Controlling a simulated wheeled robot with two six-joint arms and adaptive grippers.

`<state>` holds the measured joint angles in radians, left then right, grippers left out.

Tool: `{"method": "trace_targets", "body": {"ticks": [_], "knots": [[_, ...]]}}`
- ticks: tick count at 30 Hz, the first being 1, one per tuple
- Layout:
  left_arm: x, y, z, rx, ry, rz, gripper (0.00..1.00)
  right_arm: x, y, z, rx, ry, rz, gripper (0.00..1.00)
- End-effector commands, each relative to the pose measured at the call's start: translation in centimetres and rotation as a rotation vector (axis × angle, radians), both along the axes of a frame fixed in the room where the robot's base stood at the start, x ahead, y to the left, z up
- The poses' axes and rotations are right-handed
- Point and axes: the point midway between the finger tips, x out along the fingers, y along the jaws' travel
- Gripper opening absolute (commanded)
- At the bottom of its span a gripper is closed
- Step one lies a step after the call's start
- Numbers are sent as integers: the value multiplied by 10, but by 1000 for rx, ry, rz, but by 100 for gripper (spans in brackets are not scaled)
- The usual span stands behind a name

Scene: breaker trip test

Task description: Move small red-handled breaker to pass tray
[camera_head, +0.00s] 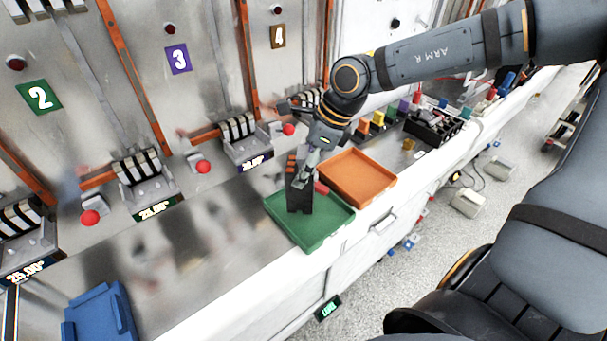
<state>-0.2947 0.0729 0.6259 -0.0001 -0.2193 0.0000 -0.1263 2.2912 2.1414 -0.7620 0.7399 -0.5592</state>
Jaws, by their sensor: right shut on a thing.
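My right gripper (308,174) comes down from the upper right and is shut on a dark breaker (298,195). The breaker is upright, with orange-red marks near its top left. A small red piece (321,188) shows just right of it; I cannot tell whether it is the breaker's handle. The breaker is over the green tray (312,241), its lower end at or just above the tray floor; I cannot tell if it touches. No label on the tray is readable. My left gripper is not in view.
An orange tray (368,178) sits right beside the green one. A black rack (433,127) and several coloured parts stand farther along the bench. Test stations with red buttons (203,167) line the back panel. A blue tray (98,312) is at lower left; bench between is clear.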

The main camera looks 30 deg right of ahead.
Motion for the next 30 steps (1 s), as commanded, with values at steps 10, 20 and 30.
{"method": "trace_targets", "body": {"ticks": [10,20,30], "knots": [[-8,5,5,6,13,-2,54,7,-6,-25,0,2,1,0],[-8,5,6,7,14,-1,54,8,-5,-40,0,-3,0,0],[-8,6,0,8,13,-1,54,7,-5,-44,-1,-1,1,71]]}}
